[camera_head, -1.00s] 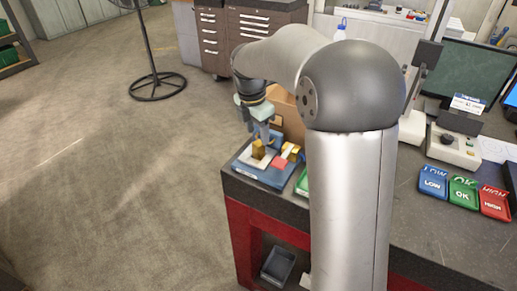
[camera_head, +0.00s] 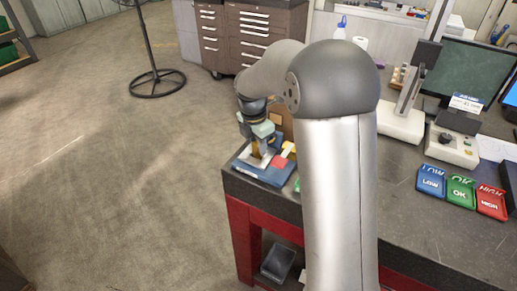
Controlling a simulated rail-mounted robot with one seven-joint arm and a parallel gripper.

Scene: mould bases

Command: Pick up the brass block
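The brass block (camera_head: 255,149) stands on a blue mould base (camera_head: 262,175) with a pale top plate, at the front left corner of the dark bench. Only part of the block shows, as my gripper (camera_head: 261,148) is down over it. The fingers are beside the block, small and partly hidden. I cannot tell whether they touch it or are closed on it. A red piece (camera_head: 279,161) lies on the same blue base, to the right of the block.
Blue LOW (camera_head: 431,182), green OK (camera_head: 460,191) and red HIGH (camera_head: 492,203) trays sit on the bench at right. A grey instrument (camera_head: 453,146) and a monitor (camera_head: 467,72) stand behind them. A cardboard-coloured box is partly hidden behind my gripper.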

